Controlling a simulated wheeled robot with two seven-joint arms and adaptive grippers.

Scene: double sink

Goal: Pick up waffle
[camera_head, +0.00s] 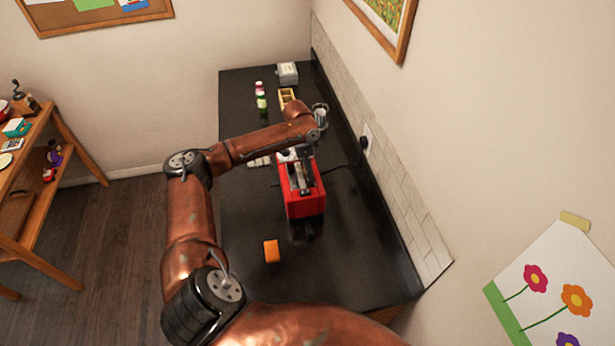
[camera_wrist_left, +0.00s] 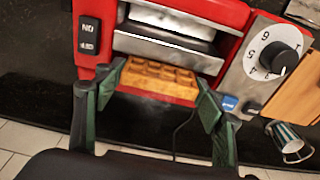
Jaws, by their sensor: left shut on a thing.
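The golden-brown waffle (camera_wrist_left: 165,80) is in the left wrist view, by the metal slots of the red toaster (camera_wrist_left: 232,14). The fingers of my left gripper (camera_wrist_left: 160,77) are at its two ends, shut on it. How much of the waffle is still inside the slot is hard to tell. The waffle is hidden there by the gripper. My right gripper is in neither view.
A small orange block (camera_head: 271,250) lies on the black counter (camera_head: 245,215). The tiled wall (camera_head: 400,205) runs close on the right. The counter's near left is mostly clear.

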